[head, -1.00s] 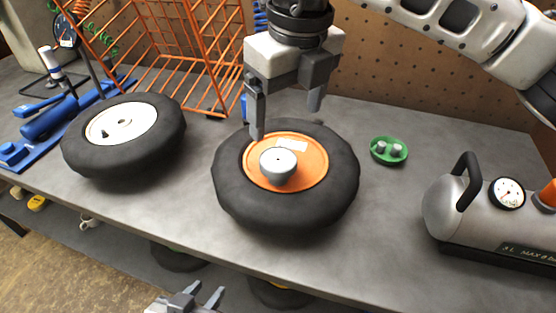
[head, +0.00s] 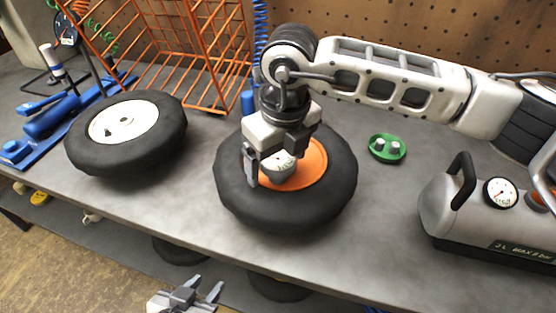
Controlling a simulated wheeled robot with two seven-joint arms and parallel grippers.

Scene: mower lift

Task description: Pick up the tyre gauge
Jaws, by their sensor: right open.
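A round grey gauge with a white dial face (head: 279,172), which I take as the tyre gauge, sits on the orange hub (head: 313,164) of the middle tyre. My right gripper (head: 270,163) is open and low over it. One finger is at the gauge's left side; the other is mostly hidden behind the gripper body and the gauge. I cannot tell whether the fingers touch it. The gripper covers the gauge's upper part. My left gripper (head: 200,293) is open and empty at the bottom edge, in front of the bench.
The middle black tyre (head: 335,205) lies flat on the grey bench. A white-hubbed tyre (head: 150,160) is to its left, with an orange wire basket (head: 160,60) behind. A green dish (head: 386,148) and a grey air tank (head: 455,208) are to the right.

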